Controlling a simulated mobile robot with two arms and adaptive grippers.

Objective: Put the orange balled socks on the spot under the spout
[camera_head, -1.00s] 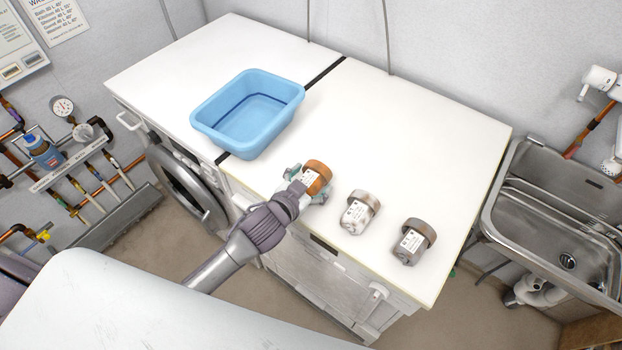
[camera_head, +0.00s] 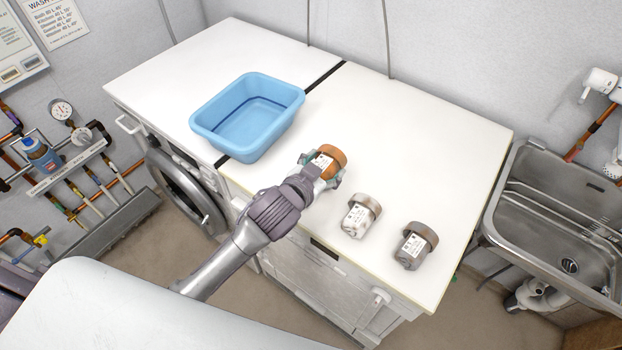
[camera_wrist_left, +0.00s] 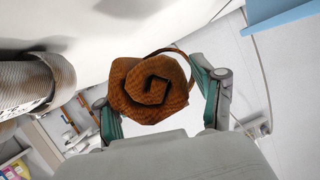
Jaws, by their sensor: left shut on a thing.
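The orange balled socks (camera_head: 333,153), rolled in a spiral with a white label, are held in my left gripper (camera_head: 322,170) over the front part of the white counter. In the left wrist view the socks (camera_wrist_left: 152,88) sit between the two green-padded fingers of my left gripper (camera_wrist_left: 162,100), which is shut on them. White balled socks (camera_head: 357,220) and grey balled socks (camera_head: 411,250) rest to the right along the counter's front edge. The metal sink (camera_head: 555,215) is at the right, with a tap (camera_head: 600,85) on the wall above it. My right gripper is not in view.
A blue washtub (camera_head: 248,125) stands on the white counter (camera_head: 420,140), left of my gripper. The back and right of the counter are clear. A gap separates counter and sink.

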